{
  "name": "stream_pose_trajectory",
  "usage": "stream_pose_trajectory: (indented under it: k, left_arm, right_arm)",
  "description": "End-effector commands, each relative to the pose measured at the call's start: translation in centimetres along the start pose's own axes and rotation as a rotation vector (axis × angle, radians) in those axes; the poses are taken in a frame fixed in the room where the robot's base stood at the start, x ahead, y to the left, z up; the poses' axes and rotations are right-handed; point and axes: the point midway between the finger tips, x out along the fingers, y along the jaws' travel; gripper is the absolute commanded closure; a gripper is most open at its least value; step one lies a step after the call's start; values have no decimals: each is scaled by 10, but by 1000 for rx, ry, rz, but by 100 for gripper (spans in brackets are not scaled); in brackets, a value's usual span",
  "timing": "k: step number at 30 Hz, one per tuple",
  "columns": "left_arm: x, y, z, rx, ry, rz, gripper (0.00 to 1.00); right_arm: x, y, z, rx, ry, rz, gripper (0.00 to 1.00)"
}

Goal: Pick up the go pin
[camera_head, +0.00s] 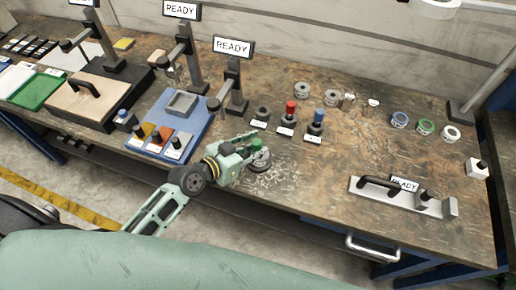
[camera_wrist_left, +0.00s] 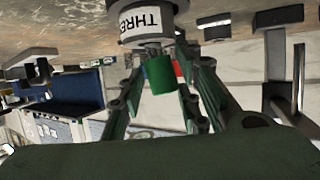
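A green-topped pin (camera_head: 260,158) is at the tips of my left gripper (camera_head: 252,150), over a dark round base on the bench. In the left wrist view, its green cylinder (camera_wrist_left: 160,75) is between the two fingers (camera_wrist_left: 160,95), in front of a grey round piece (camera_wrist_left: 148,22) with a white label starting "THRE". I cannot tell whether the fingers touch the green part. Which pin is the go pin is not readable. A red-topped pin (camera_head: 291,107) and a blue-topped pin (camera_head: 318,117) stand in holders beside a low dark holder (camera_head: 262,114). My right gripper is not in view.
Several rings (camera_head: 400,119) lie at the back right. A metal fixture with a black handle (camera_head: 375,186) lies at the front right. A blue tray (camera_head: 193,133) is left of my gripper, near posts with READY signs (camera_head: 233,47). The bench middle is mostly clear.

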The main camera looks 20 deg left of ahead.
Motion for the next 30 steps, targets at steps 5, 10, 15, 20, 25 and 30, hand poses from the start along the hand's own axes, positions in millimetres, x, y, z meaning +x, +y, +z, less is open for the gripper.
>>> stream_pose_trajectory:
  k: [5,10,15,20,25,30]
  left_arm:
    - [0,5,4,-7,-8,10,54]
    - [0,4,4,-5,-7,7,54]
    - [-2,2,3,-4,-6,5,54]
    - [-16,2,4,-1,-5,5,54]
    - [-40,5,7,0,-4,5,54]
    - [-63,5,5,0,-4,3,54]
  right_arm:
    - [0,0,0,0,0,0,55]
    - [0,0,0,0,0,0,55]
    - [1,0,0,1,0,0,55]
    - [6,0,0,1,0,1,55]
    - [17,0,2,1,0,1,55]
    - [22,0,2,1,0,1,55]
